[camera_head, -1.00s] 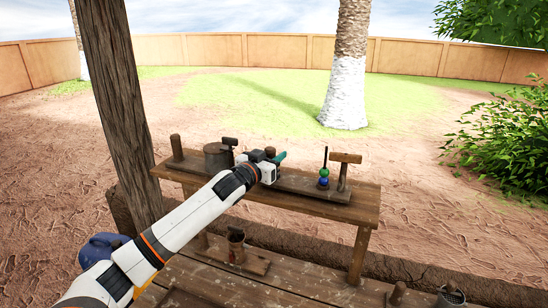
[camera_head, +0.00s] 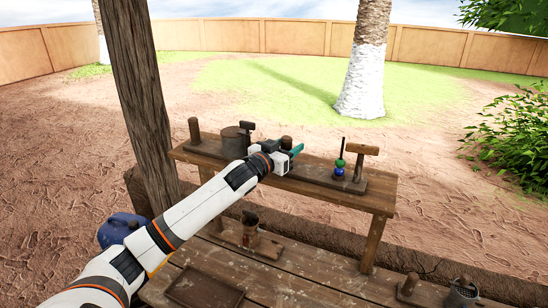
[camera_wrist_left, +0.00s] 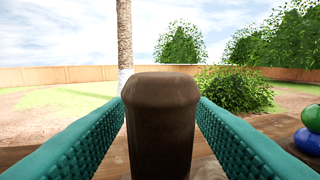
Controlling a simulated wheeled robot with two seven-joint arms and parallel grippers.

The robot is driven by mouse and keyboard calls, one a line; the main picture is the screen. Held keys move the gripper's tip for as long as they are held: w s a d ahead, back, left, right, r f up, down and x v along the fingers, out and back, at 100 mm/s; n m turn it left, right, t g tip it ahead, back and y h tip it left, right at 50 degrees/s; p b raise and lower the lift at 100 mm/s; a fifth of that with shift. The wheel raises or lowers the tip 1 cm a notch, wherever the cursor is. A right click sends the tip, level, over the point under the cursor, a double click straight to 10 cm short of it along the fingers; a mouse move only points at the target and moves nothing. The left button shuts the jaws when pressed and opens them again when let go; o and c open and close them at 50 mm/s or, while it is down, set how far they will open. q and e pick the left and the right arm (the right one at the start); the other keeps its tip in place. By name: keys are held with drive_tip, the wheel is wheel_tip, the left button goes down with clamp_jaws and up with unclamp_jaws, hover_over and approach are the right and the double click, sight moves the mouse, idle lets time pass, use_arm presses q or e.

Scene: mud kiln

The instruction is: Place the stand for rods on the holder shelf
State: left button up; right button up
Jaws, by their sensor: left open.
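The holder shelf (camera_head: 345,192) is the raised wooden bench across the middle of the head view. A long wooden base with posts lies along its top. A brown wooden post (camera_head: 286,142) stands there behind my left gripper (camera_head: 295,151). In the left wrist view this dark, rounded post (camera_wrist_left: 162,110) is upright between the two teal fingers. The fingers are open on either side of it; whether they touch it is unclear. I cannot tell for sure which piece is the stand for rods. My right gripper is not in view.
On the shelf, a metal pot (camera_head: 235,143) stands left of my gripper. A rod with green and blue balls (camera_head: 339,168) and a wooden mallet-shaped piece (camera_head: 361,150) stand right. Below, a board (camera_head: 262,247) and a flat tray (camera_head: 205,289) lie on the lower table.

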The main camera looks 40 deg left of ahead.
use_arm(q)
drive_tip(key=s+b, duration=0.3)
drive_tip(key=s, duration=0.7)
drive_tip(key=shift+s+b, duration=0.35)
drive_tip(key=shift+b, duration=0.05)
drive_tip(key=shift+d, duration=0.1)
